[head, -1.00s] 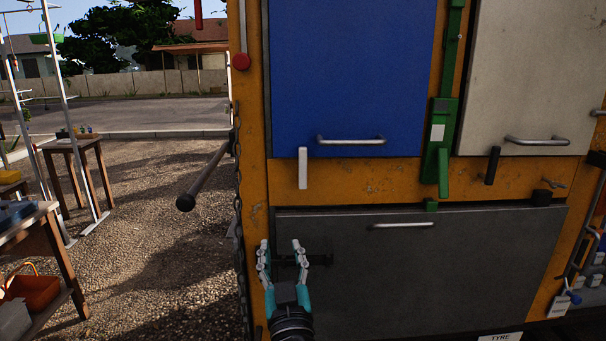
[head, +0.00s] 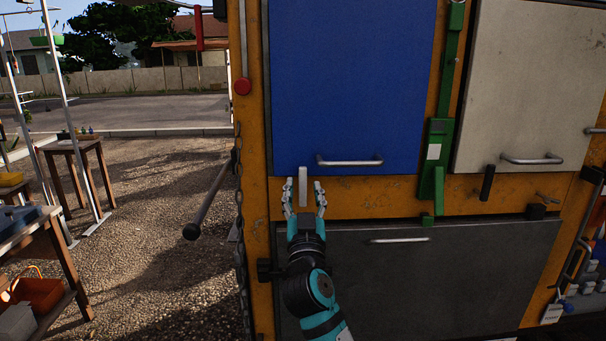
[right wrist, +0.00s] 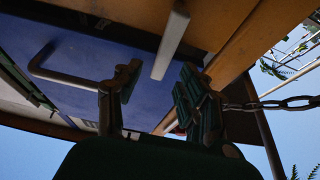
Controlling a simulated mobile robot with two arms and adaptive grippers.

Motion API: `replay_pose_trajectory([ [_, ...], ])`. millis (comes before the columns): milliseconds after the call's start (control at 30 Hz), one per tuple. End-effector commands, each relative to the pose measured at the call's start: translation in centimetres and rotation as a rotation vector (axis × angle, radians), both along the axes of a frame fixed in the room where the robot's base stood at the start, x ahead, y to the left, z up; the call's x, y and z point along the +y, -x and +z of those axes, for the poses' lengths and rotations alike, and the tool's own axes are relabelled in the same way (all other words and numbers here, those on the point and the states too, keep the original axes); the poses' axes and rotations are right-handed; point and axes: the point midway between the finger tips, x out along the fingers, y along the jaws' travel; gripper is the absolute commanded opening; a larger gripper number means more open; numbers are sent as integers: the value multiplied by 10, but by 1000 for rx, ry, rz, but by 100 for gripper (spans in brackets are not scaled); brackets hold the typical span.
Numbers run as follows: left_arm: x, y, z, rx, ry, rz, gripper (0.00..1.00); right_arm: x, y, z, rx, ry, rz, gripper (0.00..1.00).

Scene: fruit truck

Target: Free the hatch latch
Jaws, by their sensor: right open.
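The blue hatch (head: 345,90) is closed on the orange truck side, with a metal handle (head: 350,162) near its bottom edge. A short white latch bar (head: 303,184) hangs upright at the hatch's lower left edge. My right gripper (head: 304,198) is open just below the hatch, its fingers on either side of the latch bar in the head view. In the right wrist view the latch bar (right wrist: 171,45) shows ahead of the open fingers (right wrist: 158,86), in the gap between them. Contact cannot be told. My left gripper is out of view.
A dark lower panel (head: 440,275) with its own handle lies below. A green bar mechanism (head: 437,160) and a pale hatch (head: 520,85) with a black latch (head: 487,183) are to the right. A chain (head: 239,210) and a protruding rod (head: 208,202) are at left.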

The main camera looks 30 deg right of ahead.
Motion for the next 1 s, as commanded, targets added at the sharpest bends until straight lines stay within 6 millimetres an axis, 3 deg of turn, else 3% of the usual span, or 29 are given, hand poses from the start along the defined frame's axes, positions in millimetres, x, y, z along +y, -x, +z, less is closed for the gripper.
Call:
replay_pose_trajectory([
  [200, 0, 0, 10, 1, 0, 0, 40, -11, -19, 10, -1, 1, 1, 40],
  [567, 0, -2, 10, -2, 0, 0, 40, -13, -22, 10, 0, 0, 1, 39],
  [867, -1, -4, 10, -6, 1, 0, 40, -13, -22, 10, 0, 0, 1, 0],
  [1000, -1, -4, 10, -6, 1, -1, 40, -13, -22, 10, 0, 0, 1, 0],
])
